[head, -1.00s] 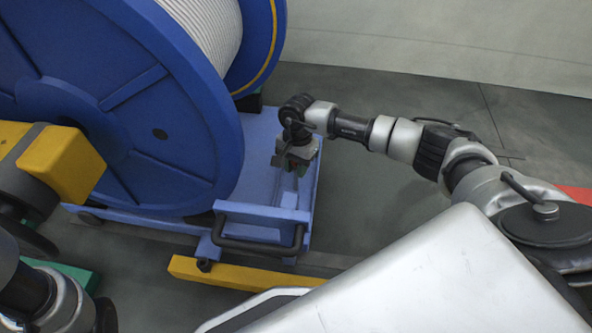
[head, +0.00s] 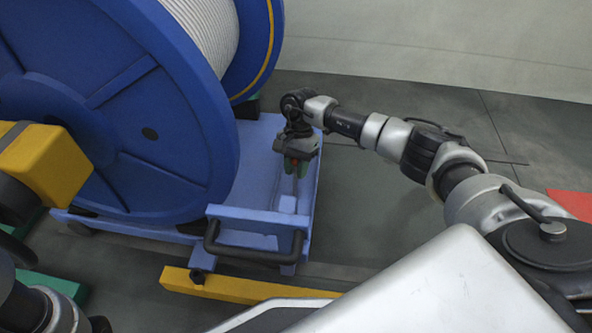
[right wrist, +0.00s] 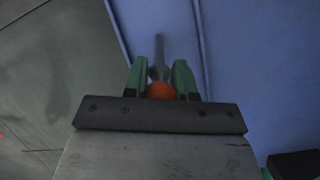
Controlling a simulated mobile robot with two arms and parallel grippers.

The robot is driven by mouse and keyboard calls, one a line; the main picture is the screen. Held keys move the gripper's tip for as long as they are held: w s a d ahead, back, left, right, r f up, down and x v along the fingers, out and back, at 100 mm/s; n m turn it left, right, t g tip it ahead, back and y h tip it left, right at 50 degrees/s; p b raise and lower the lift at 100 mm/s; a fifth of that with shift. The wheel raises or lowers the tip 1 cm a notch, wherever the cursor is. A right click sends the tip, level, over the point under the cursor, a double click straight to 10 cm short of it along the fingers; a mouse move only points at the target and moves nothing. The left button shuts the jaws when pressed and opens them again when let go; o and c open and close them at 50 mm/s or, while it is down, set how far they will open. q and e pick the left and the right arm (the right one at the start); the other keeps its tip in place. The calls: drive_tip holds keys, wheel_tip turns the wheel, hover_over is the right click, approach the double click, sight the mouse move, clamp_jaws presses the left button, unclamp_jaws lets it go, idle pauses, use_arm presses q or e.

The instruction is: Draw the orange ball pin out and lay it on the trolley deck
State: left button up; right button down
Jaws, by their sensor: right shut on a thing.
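My right gripper (head: 297,163) is over the blue trolley deck (head: 258,160), near its right edge. In the right wrist view its two green fingertips (right wrist: 160,80) are shut on the orange ball pin (right wrist: 160,90). The orange ball sits between the fingers, and the grey shank points away from the gripper with blue deck surface behind it. In the head view the pin is mostly hidden by the gripper. My left gripper is out of view.
A large blue reel (head: 150,135) wound with pale rope fills the left of the trolley. A black handle (head: 255,256) is at the near end. A yellow bar (head: 235,287) lies on the floor in front. The deck between reel and gripper is clear.

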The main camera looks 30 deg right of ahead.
drive_tip(key=shift+d, duration=0.1)
drive_tip(key=c, duration=0.8)
unclamp_jaws()
drive_tip(key=p+v, duration=0.6)
drive_tip(key=v, duration=0.4)
drive_tip(key=shift+w+r, duration=0.2)
drive_tip(key=shift+r, duration=0.15)
